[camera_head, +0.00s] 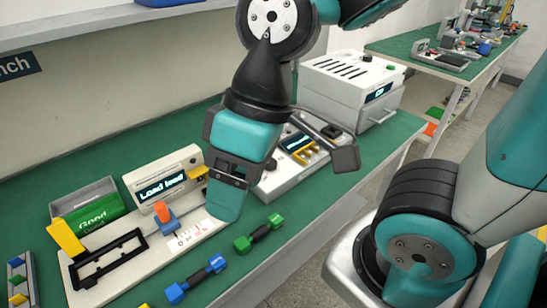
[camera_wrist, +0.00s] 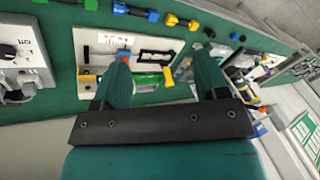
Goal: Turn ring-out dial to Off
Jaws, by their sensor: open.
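A white instrument (camera_head: 280,181) with a lit screen stands on the green bench, partly behind my gripper in the head view. In the wrist view a grey panel (camera_wrist: 24,72) at the left edge bears small dark markings and a dark knob (camera_wrist: 4,52), cut off by the frame. My gripper (camera_head: 285,184) is open and empty, above the bench in front of the instrument. Its two fingers also show in the wrist view (camera_wrist: 163,62), apart from the panel.
A "Load test" unit (camera_head: 165,184) with an orange-and-blue lever and a green "Good" bin (camera_head: 90,214) stand to the left. Blue (camera_head: 196,279) and green (camera_head: 258,233) dumbbell-shaped parts lie near the front edge. A white box (camera_head: 352,84) stands behind right.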

